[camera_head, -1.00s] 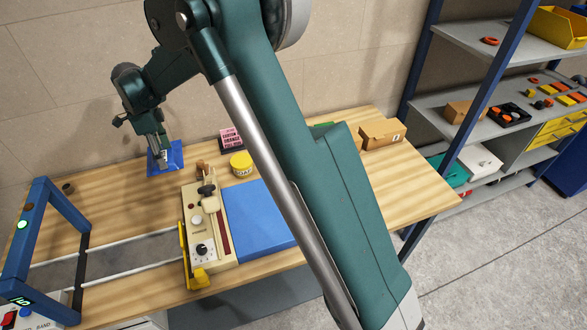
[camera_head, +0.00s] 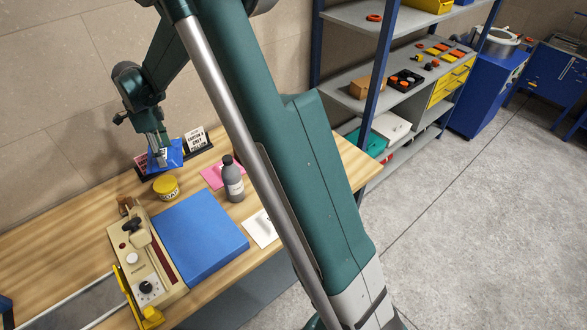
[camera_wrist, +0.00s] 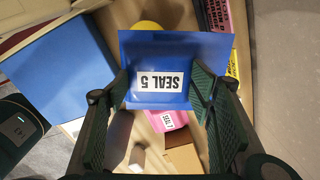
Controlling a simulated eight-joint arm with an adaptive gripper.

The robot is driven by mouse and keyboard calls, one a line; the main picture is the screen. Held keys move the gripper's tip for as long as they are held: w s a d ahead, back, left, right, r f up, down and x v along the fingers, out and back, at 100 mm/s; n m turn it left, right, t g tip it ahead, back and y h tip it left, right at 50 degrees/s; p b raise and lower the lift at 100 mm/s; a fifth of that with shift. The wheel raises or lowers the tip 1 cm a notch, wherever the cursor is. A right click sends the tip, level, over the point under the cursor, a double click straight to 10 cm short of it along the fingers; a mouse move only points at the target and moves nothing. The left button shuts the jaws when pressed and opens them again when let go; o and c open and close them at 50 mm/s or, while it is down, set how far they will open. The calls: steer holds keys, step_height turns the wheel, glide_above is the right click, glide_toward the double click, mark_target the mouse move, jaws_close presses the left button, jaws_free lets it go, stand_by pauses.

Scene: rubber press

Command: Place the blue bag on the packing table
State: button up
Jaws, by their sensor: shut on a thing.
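The blue bag (camera_head: 174,155) hangs in my gripper (camera_head: 158,150), above the back part of a wooden table (camera_head: 60,238). In the wrist view, the bag (camera_wrist: 180,55) is flat and blue with a white label reading "SEAL 5". It sits between the two fingers of my gripper (camera_wrist: 160,85), which are shut on its near part. In the head view the bag partly hides small sign cards behind it. The pictures do not show which surface is named the packing table.
On the wooden table are a beige sealing machine (camera_head: 140,262), a blue pad (camera_head: 200,235), a yellow tub (camera_head: 166,187), a grey bottle (camera_head: 232,180), a pink packet (camera_head: 211,178) and sign cards (camera_head: 194,140). A shelf rack (camera_head: 350,95) stands at the right, with clear floor before it.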

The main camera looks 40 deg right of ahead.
steer(key=s+d+m, duration=0.2)
steer(key=s+d, duration=0.4)
steer(key=d, duration=0.7)
steer(key=s+d+m, duration=0.3)
steer(key=s+d, duration=0.3)
steer(key=d, duration=0.7)
steer(key=s+d+m, duration=0.2)
steer(key=s+d, duration=0.4)
steer(key=d, duration=0.7)
steer(key=s+d+m+p, duration=0.1)
steer(key=s+d+m, duration=0.1)
steer(key=s+d, duration=0.75)
steer(key=shift+s+a+f, duration=0.1)
steer(key=shift+s+f, duration=0.05)
steer(key=shift+f, duration=0.75)
steer(key=shift+s+a+f, duration=0.1)
steer(key=shift+f, duration=0.75)
steer(key=shift+s+a+f, duration=0.1)
steer(key=shift+s+f, duration=0.05)
steer(key=shift+f, duration=0.75)
steer(key=shift+f, duration=0.1)
steer(key=shift+f, duration=2.85)
steer(key=shift+f, duration=0.15)
steer(key=shift+f+p, duration=0.35)
steer(key=shift+f, duration=1.6)
steer(key=shift+f, duration=0.15)
